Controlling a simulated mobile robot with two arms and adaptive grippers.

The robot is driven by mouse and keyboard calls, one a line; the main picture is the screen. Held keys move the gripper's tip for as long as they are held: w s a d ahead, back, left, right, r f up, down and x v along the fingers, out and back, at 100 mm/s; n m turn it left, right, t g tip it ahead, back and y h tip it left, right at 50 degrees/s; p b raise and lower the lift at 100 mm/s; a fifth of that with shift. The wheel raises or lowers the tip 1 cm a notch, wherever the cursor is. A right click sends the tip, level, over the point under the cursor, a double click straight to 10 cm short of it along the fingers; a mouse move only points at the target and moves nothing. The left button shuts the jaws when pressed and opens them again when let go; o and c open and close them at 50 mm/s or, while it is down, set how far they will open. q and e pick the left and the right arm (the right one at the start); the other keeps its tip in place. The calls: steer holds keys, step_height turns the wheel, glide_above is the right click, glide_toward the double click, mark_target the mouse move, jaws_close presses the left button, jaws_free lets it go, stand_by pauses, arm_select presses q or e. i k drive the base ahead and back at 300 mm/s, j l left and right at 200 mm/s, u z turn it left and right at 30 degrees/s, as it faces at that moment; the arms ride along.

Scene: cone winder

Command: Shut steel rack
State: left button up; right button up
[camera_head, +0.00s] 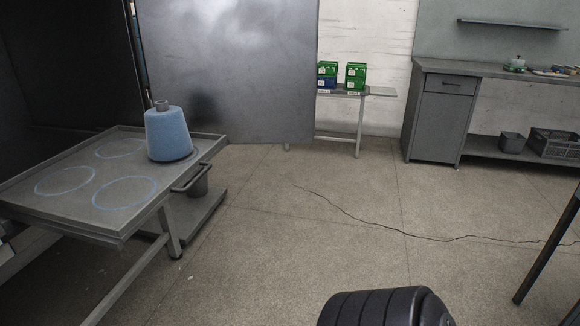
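A large flat steel door panel (230,70) stands open in the upper middle of the head view. Its left edge is beside a tall dark opening (65,60), which looks like the inside of the steel rack. Little inside the opening can be made out. The panel's top is cut off by the picture edge, and its lower left is hidden behind a blue yarn cone. Neither of my grippers is in view. A black ribbed part at the bottom edge appears to be mine, and no fingers show on it.
Green boxes (355,76) sit on a small bench behind. A grey workbench (440,110) is at back right. The cracked middle floor is clear.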

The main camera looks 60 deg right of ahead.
mark_target(100, 190)
steer(key=i+z, duration=0.1)
steer(key=z, duration=0.3)
steer(key=i+z, duration=0.15)
steer(key=z, duration=0.25)
steer(key=i+j+z, duration=0.1)
steer(key=z, duration=0.3)
steer(key=i+j+z, duration=0.1)
steer(key=z, duration=0.3)
